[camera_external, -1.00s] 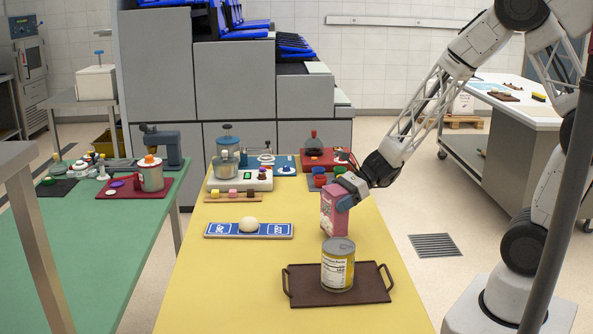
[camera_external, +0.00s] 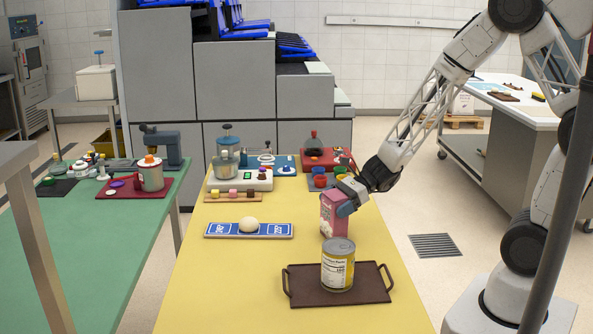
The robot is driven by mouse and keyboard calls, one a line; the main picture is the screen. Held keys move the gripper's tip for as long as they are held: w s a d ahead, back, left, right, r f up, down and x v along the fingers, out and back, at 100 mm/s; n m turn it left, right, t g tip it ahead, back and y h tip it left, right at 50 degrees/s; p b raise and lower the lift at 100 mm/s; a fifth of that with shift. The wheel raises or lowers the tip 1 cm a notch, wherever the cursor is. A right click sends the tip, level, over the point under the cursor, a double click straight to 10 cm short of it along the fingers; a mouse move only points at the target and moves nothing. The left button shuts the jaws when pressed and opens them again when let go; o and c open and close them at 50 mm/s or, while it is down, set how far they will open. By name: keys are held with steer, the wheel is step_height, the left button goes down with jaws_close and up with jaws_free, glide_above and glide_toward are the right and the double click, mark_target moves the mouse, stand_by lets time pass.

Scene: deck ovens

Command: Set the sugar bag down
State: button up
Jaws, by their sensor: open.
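The pink sugar bag (camera_external: 331,215) stands upright on the yellow table (camera_external: 230,285), behind the brown tray. My gripper (camera_external: 345,203) is open at the upper right part of the bag, with a blue-grey finger in front of its top right corner. The far finger is mostly hidden, and I cannot tell whether either finger touches the bag.
A yellow-labelled can (camera_external: 337,270) stands on the brown handled tray (camera_external: 375,284) just in front of the bag. A blue board (camera_external: 276,230) with a pale dough ball (camera_external: 249,224) lies to the left. Scales and small bowls stand at the back. The table's front left is clear.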

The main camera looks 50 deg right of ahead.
steer(key=shift+d+r, duration=0.1)
steer(key=shift+r, duration=0.05)
steer(key=shift+s+d+r, duration=0.15)
steer(key=shift+d+r, duration=0.05)
steer(key=shift+d, duration=0.2)
steer(key=v, duration=1.1)
steer(key=shift+s+a, duration=0.1)
stand_by(0.6)
steer(key=s+r+n+g+h, duration=0.4)
steer(key=s+r+n, duration=0.3)
steer(key=s+n, duration=0.4)
steer(key=s+d+r+n+t+h, duration=0.1)
steer(key=s+d+r+n+h, duration=0.7)
steer(key=n, duration=0.3)
steer(key=shift+s+d+r+t+h, duration=0.2)
steer(key=shift+s+d+t+h, duration=0.1)
steer(key=shift+s+d, duration=0.4)
